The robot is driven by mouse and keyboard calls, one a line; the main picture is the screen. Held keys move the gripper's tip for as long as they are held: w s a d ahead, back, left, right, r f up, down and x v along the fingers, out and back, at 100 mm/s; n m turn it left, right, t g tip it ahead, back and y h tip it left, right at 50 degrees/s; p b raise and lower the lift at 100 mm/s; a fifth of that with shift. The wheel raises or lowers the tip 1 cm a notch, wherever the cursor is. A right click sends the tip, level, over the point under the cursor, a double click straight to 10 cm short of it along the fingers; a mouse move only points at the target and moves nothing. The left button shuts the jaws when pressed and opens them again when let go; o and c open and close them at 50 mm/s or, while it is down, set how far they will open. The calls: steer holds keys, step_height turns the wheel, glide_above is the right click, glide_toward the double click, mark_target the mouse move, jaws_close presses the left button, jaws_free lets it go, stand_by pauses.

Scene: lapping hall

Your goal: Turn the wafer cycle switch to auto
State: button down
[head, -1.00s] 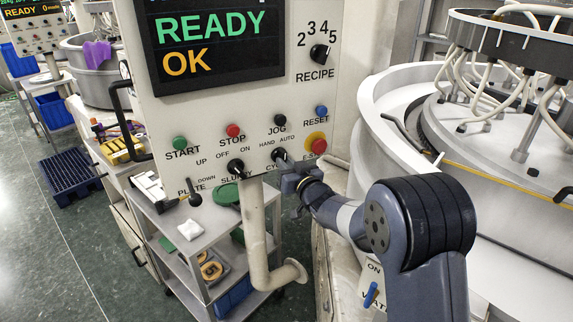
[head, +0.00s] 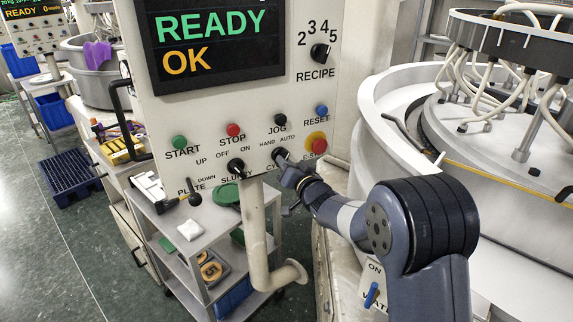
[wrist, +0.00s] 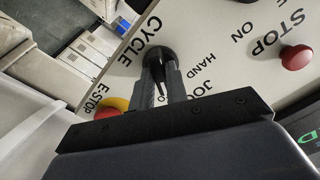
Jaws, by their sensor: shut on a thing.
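The cycle switch (head: 279,155) is a black rotary knob low on the white control panel, with HAND and AUTO printed above it. My gripper (head: 285,163) is at this knob and partly covers it and the CYCLE label. In the wrist view the knob (wrist: 156,54) has its narrow handle between the two fingers of my gripper (wrist: 162,78), which are shut on it. The handle points down the picture, towards a label mostly covered by the fingers. The HAND label is clear beside it. The exact switch position is hard to tell.
The red and yellow e-stop (head: 319,146) sits close right of the cycle knob; it also shows in the wrist view (wrist: 113,105). The slurry knob (head: 236,166) is to its left. A pale pipe (head: 256,230) runs below the panel. A cart (head: 205,262) stands at lower left.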

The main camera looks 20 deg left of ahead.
steer(key=c, duration=1.4)
jaws_free()
steer(key=b+v, duration=0.3)
steer(key=v, duration=0.7)
steer(key=shift+s+d, duration=0.25)
steer(key=shift+d, duration=0.05)
steer(key=p+x, duration=0.3)
steer(key=x, duration=0.7)
steer(key=shift+w+a+n, duration=0.25)
steer(key=shift+a+n, duration=0.05)
steer(key=shift+a, duration=0.05)
